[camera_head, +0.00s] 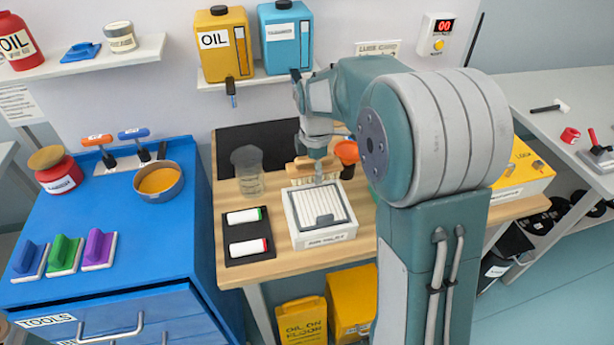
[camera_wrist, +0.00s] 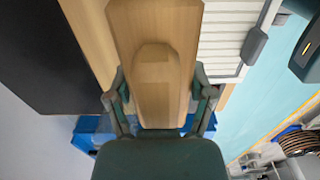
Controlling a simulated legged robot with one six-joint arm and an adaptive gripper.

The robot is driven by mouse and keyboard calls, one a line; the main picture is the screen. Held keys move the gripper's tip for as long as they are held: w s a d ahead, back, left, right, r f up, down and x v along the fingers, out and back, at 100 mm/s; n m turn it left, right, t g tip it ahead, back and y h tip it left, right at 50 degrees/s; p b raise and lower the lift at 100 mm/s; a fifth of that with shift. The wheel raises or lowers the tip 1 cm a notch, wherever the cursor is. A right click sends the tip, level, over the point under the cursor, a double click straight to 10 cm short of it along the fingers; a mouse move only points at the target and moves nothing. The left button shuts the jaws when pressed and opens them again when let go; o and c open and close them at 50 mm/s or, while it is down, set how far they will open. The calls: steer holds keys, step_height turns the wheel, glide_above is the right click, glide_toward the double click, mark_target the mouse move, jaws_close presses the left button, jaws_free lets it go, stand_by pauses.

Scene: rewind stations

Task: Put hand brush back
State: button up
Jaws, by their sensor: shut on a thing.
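The hand brush (camera_head: 299,169) has a pale wooden body with light bristles below it. In the head view it is at the back edge of the white box with the ribbed filter (camera_head: 319,207). I cannot tell whether it touches the box or the bench. My gripper (camera_head: 318,155) points down from above and is shut on the brush. In the wrist view the wooden brush (camera_wrist: 155,40) lies between the two fingers of my gripper (camera_wrist: 161,103). My arm hides part of the bench to the right.
A black tray (camera_head: 249,231) with two white rollers lies front left. A dark mat (camera_head: 236,143) covers the back left. The blue tool cabinet (camera_head: 110,220) stands further left.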

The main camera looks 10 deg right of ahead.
mark_target(311, 164)
steer(key=w+f, duration=0.3)
steer(key=w, duration=0.1)
steer(key=w+f, duration=0.3)
steer(key=shift+w+f, duration=0.55)
steer(key=shift+f, duration=1.6)
steer(key=o, duration=1.2)
steer(key=shift+f, duration=0.1)
steer(key=shift+o, duration=0.2)
